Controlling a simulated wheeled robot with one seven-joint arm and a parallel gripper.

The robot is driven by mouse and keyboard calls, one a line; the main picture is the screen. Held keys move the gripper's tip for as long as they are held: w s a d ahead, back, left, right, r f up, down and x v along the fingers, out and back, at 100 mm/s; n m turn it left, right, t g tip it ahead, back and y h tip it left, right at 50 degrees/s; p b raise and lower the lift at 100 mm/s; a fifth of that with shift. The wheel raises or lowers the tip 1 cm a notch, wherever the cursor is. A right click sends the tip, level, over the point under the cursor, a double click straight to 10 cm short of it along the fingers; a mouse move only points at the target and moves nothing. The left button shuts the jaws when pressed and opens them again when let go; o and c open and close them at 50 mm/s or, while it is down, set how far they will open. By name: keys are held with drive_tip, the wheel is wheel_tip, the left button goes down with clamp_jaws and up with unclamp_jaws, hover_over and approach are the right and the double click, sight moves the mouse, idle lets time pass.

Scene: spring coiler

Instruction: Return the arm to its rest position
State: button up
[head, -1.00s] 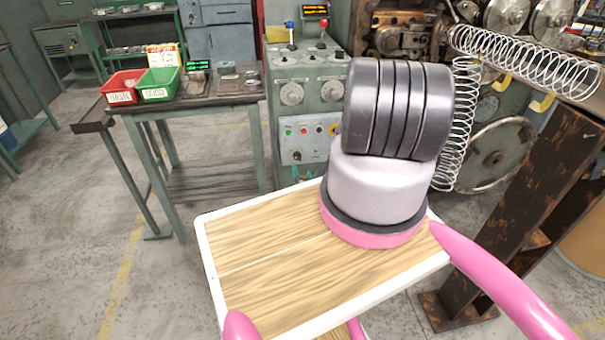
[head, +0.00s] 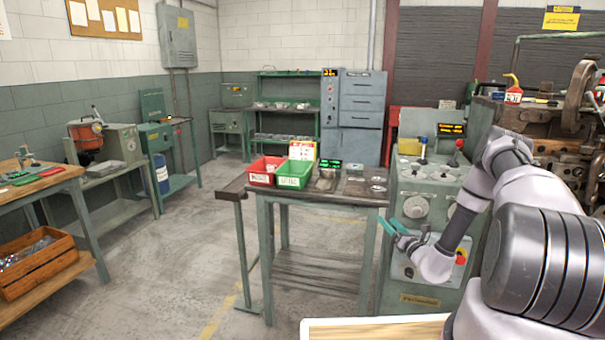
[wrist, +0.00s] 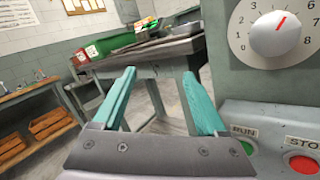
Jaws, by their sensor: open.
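My arm (head: 540,190) rises from the lower right of the head view and bends over in front of the green control cabinet. My gripper (head: 388,226), with teal fingers, hangs low at the cabinet's left side, close to the right end of the metal table. In the wrist view my gripper (wrist: 160,74) has its two fingers spread apart with nothing between them. The wrist view shows a dial (wrist: 277,34), a green RUN button (wrist: 246,147) and a red STOP button (wrist: 302,163) close on the right.
The metal table (head: 318,196) holds a red bin (head: 264,171), a green bin (head: 294,175) and a small display. The control cabinet (head: 415,195) stands beside my gripper, with machinery (head: 565,130) to its right. Open concrete floor (head: 170,260) lies left of the table.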

drive_tip(key=s+a+r+n+g+y, duration=0.1)
drive_tip(key=a+r+n+g+y, duration=0.4)
drive_tip(key=r, duration=0.5)
drive_tip(key=s+a+r+n+g+y, duration=0.1)
drive_tip(key=a+r+n+g+y, duration=0.25)
drive_tip(key=a+r+n, duration=0.45)
drive_tip(key=s+a+r+n+g, duration=0.4)
drive_tip(key=s+r+n+g, duration=0.3)
drive_tip(key=s+r, duration=0.4)
drive_tip(key=s+r+n+g+h, duration=0.2)
drive_tip(key=s+r+n+h, duration=0.45)
drive_tip(key=s+r, duration=0.4)
drive_tip(key=s+d+r+n+t+h, duration=0.2)
drive_tip(key=s+d+r+t+h, duration=0.1)
drive_tip(key=s, duration=0.4)
drive_tip(key=s+d+r+n+t+h, duration=0.3)
drive_tip(key=s+d+h, duration=0.1)
drive_tip(key=s+d, duration=0.2)
drive_tip(key=shift+s+d+r, duration=0.2)
drive_tip(key=shift+s, duration=0.4)
drive_tip(key=shift+n, duration=0.25)
